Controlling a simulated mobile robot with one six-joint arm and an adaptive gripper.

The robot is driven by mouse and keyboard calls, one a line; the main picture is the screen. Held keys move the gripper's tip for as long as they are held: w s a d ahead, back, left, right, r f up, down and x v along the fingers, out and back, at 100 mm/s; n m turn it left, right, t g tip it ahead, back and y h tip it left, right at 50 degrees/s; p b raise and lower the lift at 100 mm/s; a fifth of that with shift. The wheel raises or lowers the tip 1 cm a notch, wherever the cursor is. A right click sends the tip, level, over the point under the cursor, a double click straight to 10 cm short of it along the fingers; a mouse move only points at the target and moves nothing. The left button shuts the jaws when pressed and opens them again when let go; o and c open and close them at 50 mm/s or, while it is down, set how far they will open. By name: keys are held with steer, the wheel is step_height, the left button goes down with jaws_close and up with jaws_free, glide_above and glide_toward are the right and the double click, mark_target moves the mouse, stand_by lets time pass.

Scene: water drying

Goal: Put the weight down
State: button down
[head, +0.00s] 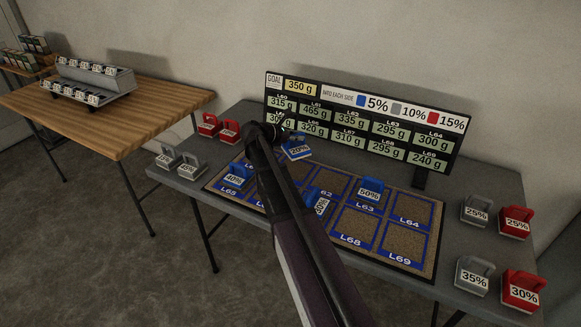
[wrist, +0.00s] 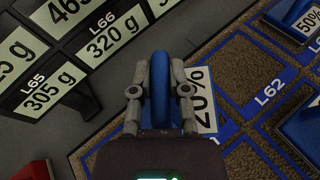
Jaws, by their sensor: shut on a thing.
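A blue weight marked 20% (head: 299,152) is at the back of the brown mat with blue-outlined cells (head: 415,246). My gripper (head: 288,137) is above it. In the wrist view my gripper (wrist: 160,84) is shut on the weight's blue handle (wrist: 160,65), one finger on each side. The 20% label (wrist: 203,100) shows to the right of the fingers. I cannot tell whether the weight touches the mat. My arm hides several cells on the left of the mat.
Other blue weights marked 40% (head: 236,177), 30% (head: 320,204) and 50% (head: 370,189) are on the mat. A display board (head: 365,125) stands behind. Red weights (head: 516,222) and grey weights (head: 476,211) stand at the table's sides. Cells L64, L68 and L69 are bare.

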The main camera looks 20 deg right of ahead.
mark_target(290, 147)
steer(key=shift+w, duration=0.15)
steer(key=shift+r, duration=0.2)
stand_by(0.3)
steer(key=shift+a+r+n+t+p, duration=0.2)
steer(key=shift+r+n+t+p, duration=0.3)
steer(key=shift+n+t, duration=0.35)
steer(key=shift+a+r+n+t+y+p, duration=0.2)
steer(key=shift+n+t+y+p, duration=0.2)
steer(key=shift+n+t, duration=0.25)
steer(key=shift+w, duration=0.1)
step_height(290, 147, down, 6)
steer(key=b, duration=0.6)
steer(key=shift+f, duration=0.15)
steer(key=shift+f+b, duration=0.1)
steer(key=shift+b, duration=0.2)
steer(key=shift+f+b, duration=1.8)
